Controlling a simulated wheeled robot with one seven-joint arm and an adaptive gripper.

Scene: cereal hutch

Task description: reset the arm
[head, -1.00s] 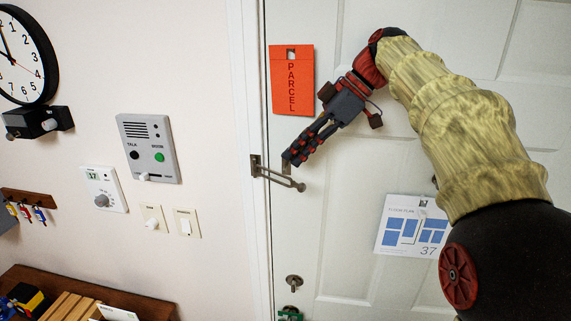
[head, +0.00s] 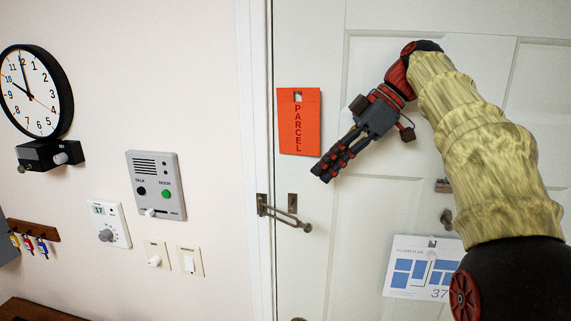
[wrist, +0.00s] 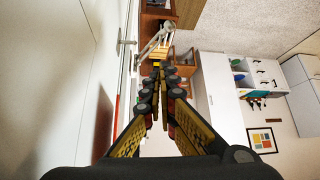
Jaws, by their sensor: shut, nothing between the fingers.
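My gripper (head: 322,172) is shut and empty. In the head view it is in front of the white door (head: 370,220), just below and right of the orange parcel tag (head: 299,125). It is above and right of the metal swing-bar door latch (head: 285,212) and looks apart from it. In the wrist view my gripper's fingers (wrist: 160,85) are together, with nothing between them. The door surface (wrist: 60,60) runs along the left of that view.
On the wall left of the door are an intercom (head: 156,186), a thermostat (head: 109,223), switches (head: 172,257), and a clock (head: 35,92). A floor plan sheet (head: 418,268) hangs on the door near a knob (head: 447,218). The wrist view shows white cabinets (wrist: 220,100).

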